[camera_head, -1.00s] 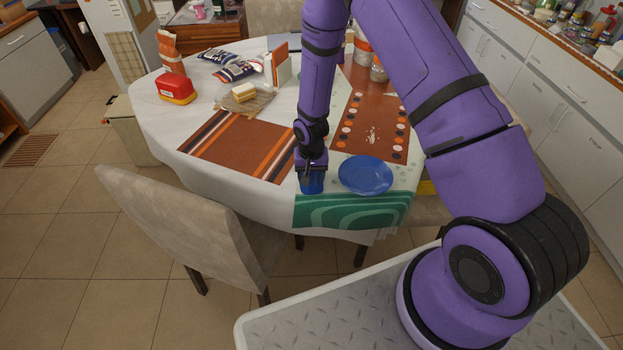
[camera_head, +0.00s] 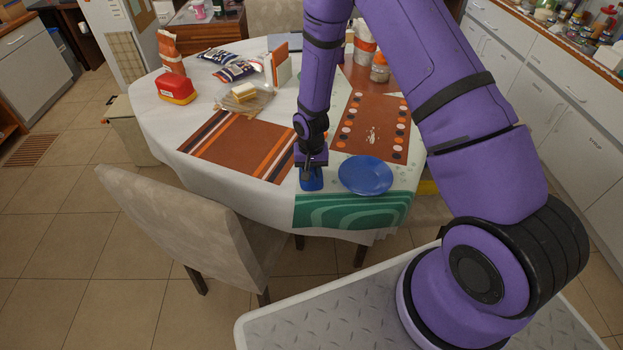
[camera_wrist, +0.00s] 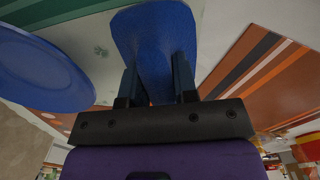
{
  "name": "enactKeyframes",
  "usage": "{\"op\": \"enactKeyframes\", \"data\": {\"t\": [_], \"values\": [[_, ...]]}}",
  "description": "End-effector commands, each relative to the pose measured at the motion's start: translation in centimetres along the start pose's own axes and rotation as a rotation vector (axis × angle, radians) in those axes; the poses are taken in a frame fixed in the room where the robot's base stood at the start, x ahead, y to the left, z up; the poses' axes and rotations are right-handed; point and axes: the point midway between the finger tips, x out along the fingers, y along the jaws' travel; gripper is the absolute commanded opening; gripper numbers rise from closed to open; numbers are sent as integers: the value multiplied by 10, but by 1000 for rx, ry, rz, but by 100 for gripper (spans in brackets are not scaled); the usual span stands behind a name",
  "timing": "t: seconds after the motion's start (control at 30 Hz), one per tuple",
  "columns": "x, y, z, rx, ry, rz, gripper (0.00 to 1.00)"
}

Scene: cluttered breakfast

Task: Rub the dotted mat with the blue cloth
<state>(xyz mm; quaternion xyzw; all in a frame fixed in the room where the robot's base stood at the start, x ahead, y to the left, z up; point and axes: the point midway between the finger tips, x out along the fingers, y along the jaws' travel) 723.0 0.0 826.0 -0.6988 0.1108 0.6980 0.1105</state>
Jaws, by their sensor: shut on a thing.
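The dotted mat (camera_head: 371,128) is a brown mat with rows of white, black and orange dots; a patch of pale crumbs (camera_head: 372,137) lies near its middle. The blue cloth (camera_head: 311,182) hangs below my gripper (camera_head: 311,168) at the near side of the table, left of the blue plate. In the wrist view the blue cloth (camera_wrist: 155,40) spreads beyond my gripper (camera_wrist: 158,85), whose fingers are shut on it. My gripper is nearer the table's front edge than the dotted mat, down and left of it. I cannot tell whether the cloth touches the table.
A blue plate (camera_head: 365,176) sits right of the cloth, partly by the green mat (camera_head: 350,212) at the table edge. A striped mat (camera_head: 238,145) lies left. Jars (camera_head: 379,68) stand behind the dotted mat. A board with butter (camera_head: 243,97) and a red box (camera_head: 176,88) are farther left.

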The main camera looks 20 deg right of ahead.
Motion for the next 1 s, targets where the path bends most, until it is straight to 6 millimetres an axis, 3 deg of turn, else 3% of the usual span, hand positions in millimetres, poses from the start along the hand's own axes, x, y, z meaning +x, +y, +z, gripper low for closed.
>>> {"op": "enactKeyframes", "data": {"t": [0.6, 1.0], "values": [[-31, 0, 0, 0, 0, 0, 0], [-33, 0, 0, 0, 0, 0, 0]]}}
